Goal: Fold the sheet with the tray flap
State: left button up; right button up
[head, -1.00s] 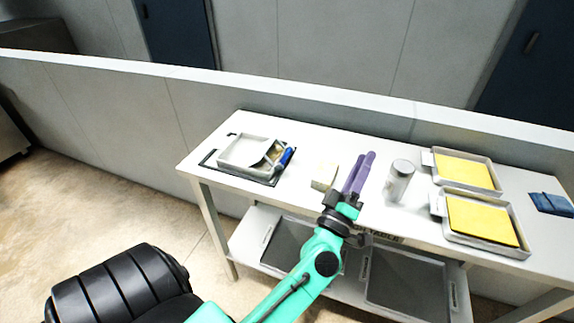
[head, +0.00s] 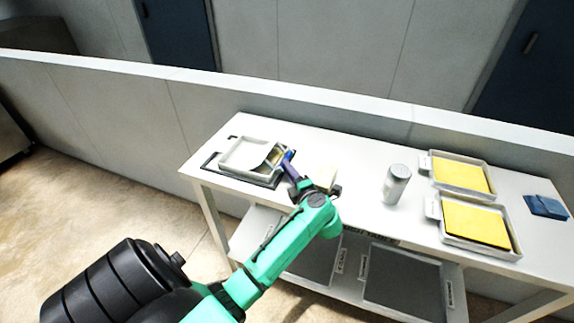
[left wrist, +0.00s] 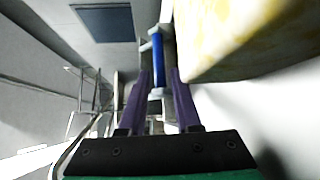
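The white tray (head: 238,163) sits at the left end of the table. A pale curved flap or sheet (head: 273,153) shows at its right side; I cannot tell which. A blue bar (head: 289,155) lies at the tray's right edge, partly hidden by my fingers. In the left wrist view the blue bar (left wrist: 157,62) has pale end pieces and stands ahead, in line with the gap between my fingers. My left gripper (head: 289,165) has purple fingers, apart with nothing between them in the left wrist view (left wrist: 159,80). My right gripper is not in view.
A grey canister (head: 396,185), two trays with yellow sheets (head: 460,172) and a blue cloth-like item (head: 545,206) stand further right on the table.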

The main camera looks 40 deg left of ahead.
pick_arm(q)
jog(key=shift+x, duration=0.8)
grip_shut()
dwell(0.8)
